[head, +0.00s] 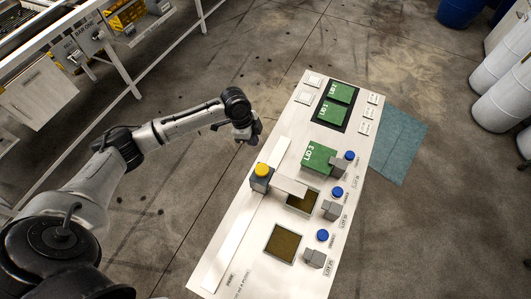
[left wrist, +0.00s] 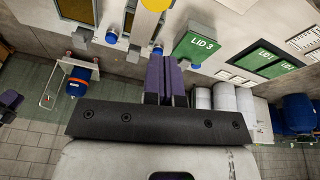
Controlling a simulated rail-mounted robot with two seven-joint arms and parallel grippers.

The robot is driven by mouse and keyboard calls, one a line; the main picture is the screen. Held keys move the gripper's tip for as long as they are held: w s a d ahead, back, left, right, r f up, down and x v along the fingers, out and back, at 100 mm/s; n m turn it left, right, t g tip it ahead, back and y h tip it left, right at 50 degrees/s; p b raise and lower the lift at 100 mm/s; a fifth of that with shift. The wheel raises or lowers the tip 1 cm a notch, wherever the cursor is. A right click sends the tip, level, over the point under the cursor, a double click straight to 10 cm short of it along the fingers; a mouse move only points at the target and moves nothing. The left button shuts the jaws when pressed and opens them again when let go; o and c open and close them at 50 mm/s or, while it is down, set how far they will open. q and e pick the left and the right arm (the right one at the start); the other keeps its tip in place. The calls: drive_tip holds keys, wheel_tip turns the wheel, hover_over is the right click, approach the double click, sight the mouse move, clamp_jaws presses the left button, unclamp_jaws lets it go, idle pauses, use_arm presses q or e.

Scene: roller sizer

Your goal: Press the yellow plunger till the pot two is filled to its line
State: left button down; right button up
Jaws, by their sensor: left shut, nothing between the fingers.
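The yellow plunger (head: 262,170) sits on a grey block on the long pale panel (head: 232,222); it shows in the left wrist view (left wrist: 155,5) at the top edge. A pale arm (head: 291,186) runs from its block to the middle pot (head: 303,202), an open square with brown contents. A second open brown pot (head: 282,243) lies nearer. I cannot read which is pot two, nor see a fill line. A green LID 3 (head: 319,157) lies beyond the middle pot. My left gripper (head: 250,137), with purple fingers (left wrist: 165,78), is shut and empty, beyond the plunger, off the panel's left edge.
Blue knobs (head: 337,192) and grey blocks (head: 315,258) line the panel's right side. More green lids (head: 332,112) lie in a dark tray at the far end. White drums (head: 497,104) stand at the right, a railing (head: 120,70) at the left.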

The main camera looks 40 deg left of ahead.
use_arm(q)
drive_tip(key=shift+s+d+f+m, duration=0.1)
drive_tip(key=shift+s+d+m, duration=0.15)
drive_tip(key=shift+m, duration=0.3)
drive_tip(key=shift+s+d+m, duration=0.1)
drive_tip(key=shift+s+m, duration=0.1)
drive_tip(key=shift+m, duration=0.35)
use_arm(e)
drive_tip(key=shift+s+d+f, duration=0.15)
drive_tip(key=shift+s+d, duration=0.25)
drive_tip(key=shift+s, duration=0.4)
use_arm(q)
drive_tip(key=shift+f, duration=0.1)
use_arm(e)
drive_tip(key=shift+a, duration=0.1)
use_arm(q)
drive_tip(key=p, duration=0.2)
approach(263, 169)
drive_tip(key=x, duration=0.5)
drive_tip(key=shift+d+f, duration=0.1)
drive_tip(key=shift+d, duration=0.05)
drive_tip(key=shift+f, duration=0.65)
use_arm(e)
wheel_tip(263, 169, up, 3)
drive_tip(key=shift+w+f, duration=0.1)
drive_tip(key=shift+f, duration=0.1)
